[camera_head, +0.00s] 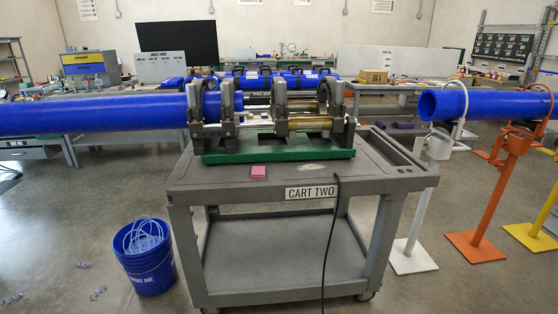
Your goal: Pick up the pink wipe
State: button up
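The pink wipe (259,172) is a small flat pink block or folded pad. It lies on the top shelf of the grey cart (218,178), near the front edge, left of the "CART TWO" label. It sits just in front of the green base of the fusion machine (279,150), apart from it. Nothing covers the wipe. My gripper is not in view.
A long blue pipe (90,114) runs from the left into the machine's clamps. Another blue pipe (490,104) rests on stands at right. A black cable (333,220) hangs over the cart's front. A blue bucket (147,267) stands at floor left. Front floor is mostly clear.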

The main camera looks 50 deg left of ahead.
aim_at(258, 172)
jog(key=u, duration=0.3)
jog(key=i, duration=1.2)
jog(key=u, duration=1.6)
jog(key=i, duration=1.15)
jog(key=u, duration=1)
